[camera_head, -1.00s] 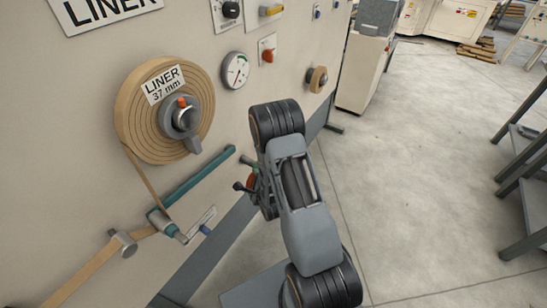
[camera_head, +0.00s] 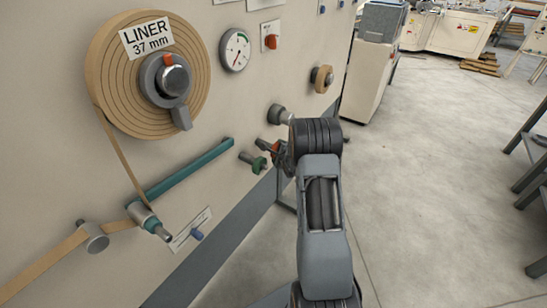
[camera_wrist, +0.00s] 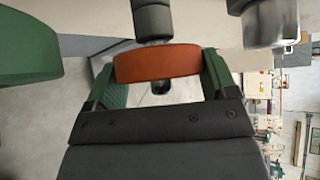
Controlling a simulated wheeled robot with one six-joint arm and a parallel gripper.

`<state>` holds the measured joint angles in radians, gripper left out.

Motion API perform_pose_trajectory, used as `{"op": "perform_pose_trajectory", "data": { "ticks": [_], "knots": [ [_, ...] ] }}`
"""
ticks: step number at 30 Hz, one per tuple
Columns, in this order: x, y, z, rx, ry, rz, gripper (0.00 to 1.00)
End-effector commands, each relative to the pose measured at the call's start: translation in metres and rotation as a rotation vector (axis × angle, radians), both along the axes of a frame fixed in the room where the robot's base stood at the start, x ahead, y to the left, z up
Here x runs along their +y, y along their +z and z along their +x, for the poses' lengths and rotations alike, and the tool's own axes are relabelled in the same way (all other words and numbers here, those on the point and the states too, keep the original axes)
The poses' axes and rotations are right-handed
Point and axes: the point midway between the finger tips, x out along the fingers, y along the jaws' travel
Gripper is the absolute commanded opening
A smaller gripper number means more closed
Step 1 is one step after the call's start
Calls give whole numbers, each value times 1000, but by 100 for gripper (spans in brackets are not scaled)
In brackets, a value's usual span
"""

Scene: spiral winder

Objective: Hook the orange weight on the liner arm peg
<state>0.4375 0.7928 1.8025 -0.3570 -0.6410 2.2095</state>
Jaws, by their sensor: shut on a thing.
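The orange weight (camera_wrist: 155,63) is between the green fingers of my gripper (camera_wrist: 157,80), which is shut on it. In the head view only a small orange part of the weight (camera_head: 276,149) shows, beside my dark wrist. My gripper (camera_head: 270,147) is there, mostly hidden by my wrist. The teal liner arm (camera_head: 190,172) slopes up to the right along the panel, with a metal roller (camera_head: 148,220) at its lower left end. The arm's upper right end is left of my gripper. I cannot clearly make out which part is its peg.
A grey knob (camera_head: 279,114) is just above. The liner roll (camera_head: 125,75), a gauge (camera_head: 235,50) and a small tan roll (camera_head: 322,78) are on the panel.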

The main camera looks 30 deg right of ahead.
Motion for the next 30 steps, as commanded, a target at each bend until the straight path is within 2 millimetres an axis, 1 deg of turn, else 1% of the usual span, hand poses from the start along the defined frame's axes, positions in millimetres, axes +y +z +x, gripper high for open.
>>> {"op": "perform_pose_trajectory", "data": {
  "ticks": [1, 5, 10, 30],
  "knots": [
    [-1, 0, 4, -7, 2, -3, 20],
    [-1, 1, 5, -4, 4, -2, 20],
    [-6, 2, -2, -4, 3, -3, 20],
    [-40, 2, -66, -4, 3, -3, 20]
  ]
}}
